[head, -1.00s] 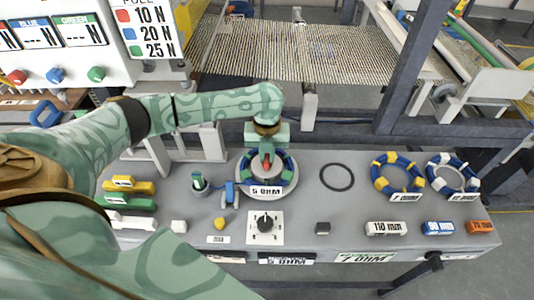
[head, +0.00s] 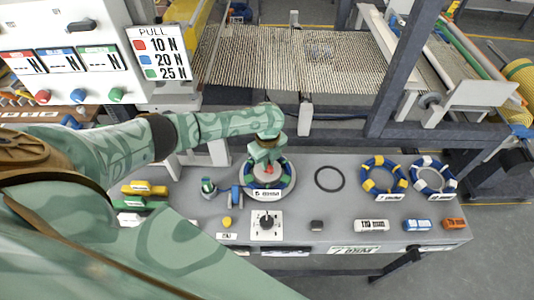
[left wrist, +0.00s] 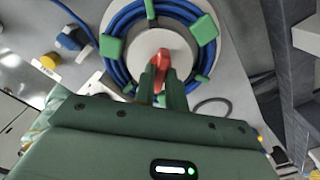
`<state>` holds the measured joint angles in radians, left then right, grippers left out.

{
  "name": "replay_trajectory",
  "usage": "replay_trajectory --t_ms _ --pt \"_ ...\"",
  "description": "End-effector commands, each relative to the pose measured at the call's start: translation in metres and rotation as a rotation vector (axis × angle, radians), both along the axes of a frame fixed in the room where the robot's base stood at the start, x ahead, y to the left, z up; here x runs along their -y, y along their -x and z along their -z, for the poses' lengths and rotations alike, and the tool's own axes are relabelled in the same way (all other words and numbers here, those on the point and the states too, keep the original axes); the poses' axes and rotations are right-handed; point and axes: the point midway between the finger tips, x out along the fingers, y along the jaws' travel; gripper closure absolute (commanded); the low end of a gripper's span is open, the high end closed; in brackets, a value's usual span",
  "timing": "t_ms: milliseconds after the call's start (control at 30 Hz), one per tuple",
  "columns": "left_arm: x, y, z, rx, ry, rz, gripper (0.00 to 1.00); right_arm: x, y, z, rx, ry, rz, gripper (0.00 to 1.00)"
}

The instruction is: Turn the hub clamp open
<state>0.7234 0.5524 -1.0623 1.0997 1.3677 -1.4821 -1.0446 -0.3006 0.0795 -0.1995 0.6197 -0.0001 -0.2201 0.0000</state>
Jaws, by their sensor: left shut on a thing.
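The hub (left wrist: 143,45) is a pale round disc inside a coil of blue cable (left wrist: 119,50) with green blocks around it. In the head view the coil (head: 284,184) sits on a round base with a white label (head: 267,194). The red hub clamp (left wrist: 163,58) is a lever at the middle of the hub. My left gripper (left wrist: 158,84) is shut on the red clamp, and its fingers hide part of it. In the head view this gripper (head: 266,164) reaches down onto the hub from above. My right gripper is not in view.
A dial on a white plate (head: 266,224) lies in front of the hub. A dark ring (head: 329,179) lies to its right, then two blue coils (head: 383,176) with yellow or white blocks. Small labelled blocks (head: 371,225) line the front right. Yellow and green blocks (head: 144,188) stand left.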

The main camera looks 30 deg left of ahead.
Motion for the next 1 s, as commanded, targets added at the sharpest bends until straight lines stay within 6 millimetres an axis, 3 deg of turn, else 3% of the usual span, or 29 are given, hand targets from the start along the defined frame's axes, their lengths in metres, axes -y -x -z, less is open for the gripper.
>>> replay_trajectory --t_ms 33,400,1000 --pt "0.0 0.0 -0.005 -0.002 -0.001 -0.045 1.0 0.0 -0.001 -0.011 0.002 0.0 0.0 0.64" --pt "0.0 0.0 -0.004 -0.001 0.0 -0.397 1.0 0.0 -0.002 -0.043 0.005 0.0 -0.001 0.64" --pt "0.0 0.0 -0.001 -0.001 -0.003 -0.845 1.0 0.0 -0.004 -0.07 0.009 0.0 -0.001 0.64"
